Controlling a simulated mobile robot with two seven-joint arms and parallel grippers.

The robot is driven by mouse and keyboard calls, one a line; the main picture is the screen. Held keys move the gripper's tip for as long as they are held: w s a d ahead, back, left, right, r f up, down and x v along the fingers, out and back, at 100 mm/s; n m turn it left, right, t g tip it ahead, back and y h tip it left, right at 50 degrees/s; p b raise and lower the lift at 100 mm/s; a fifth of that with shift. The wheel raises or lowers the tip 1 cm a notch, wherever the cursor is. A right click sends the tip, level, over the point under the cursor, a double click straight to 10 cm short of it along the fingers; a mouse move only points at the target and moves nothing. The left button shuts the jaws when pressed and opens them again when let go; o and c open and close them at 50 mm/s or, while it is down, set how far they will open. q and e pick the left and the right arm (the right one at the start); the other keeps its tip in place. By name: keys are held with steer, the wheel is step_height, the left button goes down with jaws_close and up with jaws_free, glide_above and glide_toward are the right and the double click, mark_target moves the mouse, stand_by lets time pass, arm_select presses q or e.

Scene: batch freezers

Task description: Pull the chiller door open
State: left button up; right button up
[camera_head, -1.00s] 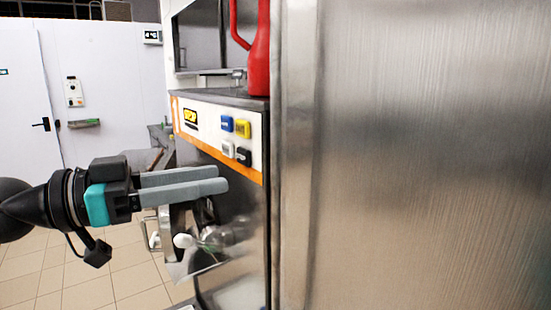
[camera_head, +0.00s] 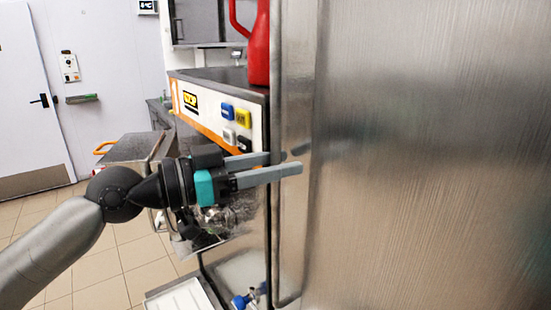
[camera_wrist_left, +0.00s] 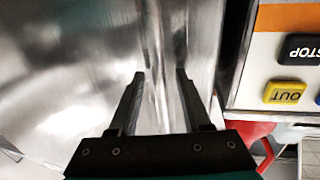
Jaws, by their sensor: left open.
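The chiller door (camera_head: 430,160) is a large brushed-steel panel that fills the right half of the head view. A long upright rounded edge strip (camera_head: 295,240) runs down its left side. My left gripper (camera_head: 292,160) is open, with both fingers pointing right across that strip. In the left wrist view the open gripper (camera_wrist_left: 160,74) has a finger on either side of a shiny steel ridge (camera_wrist_left: 155,40) of the door edge. I cannot tell whether the fingers touch it. No separate handle shows. My right gripper is out of view.
Left of the door stands a batch freezer with a white and orange button panel (camera_head: 215,115), close behind my left gripper. A red jug (camera_head: 259,50) stands on top of it. A white door (camera_head: 30,110) and tiled floor (camera_head: 110,265) lie to the left.

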arm_select(q)
jaws_close()
stand_by(0.3)
stand_by(1.1)
